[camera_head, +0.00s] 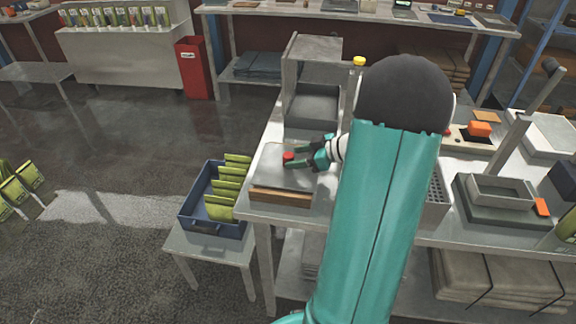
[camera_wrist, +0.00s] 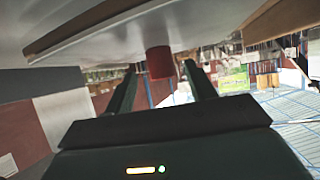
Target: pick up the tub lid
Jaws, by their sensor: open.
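The tub lid (camera_head: 272,175) is a flat grey plate with a red knob (camera_head: 288,156) on top. It lies near the left end of the steel bench, with a brown wooden strip (camera_head: 281,197) along its front. My gripper (camera_head: 296,159) is open and reaches in from the right at knob height. In the wrist view, the lid (camera_wrist: 200,25) fills the upper part and its red knob (camera_wrist: 160,62) stands between the two spread fingers of my gripper (camera_wrist: 162,78). I see a gap on both sides of the knob. What lies under the lid is hidden.
A grey metal hopper housing (camera_head: 313,60) stands just behind the lid. A blue crate of green pouches (camera_head: 200,228) sits on a low stool to the left. A grey tray (camera_head: 502,192) and an orange item (camera_head: 480,129) are at the right. My arm hides the middle bench.

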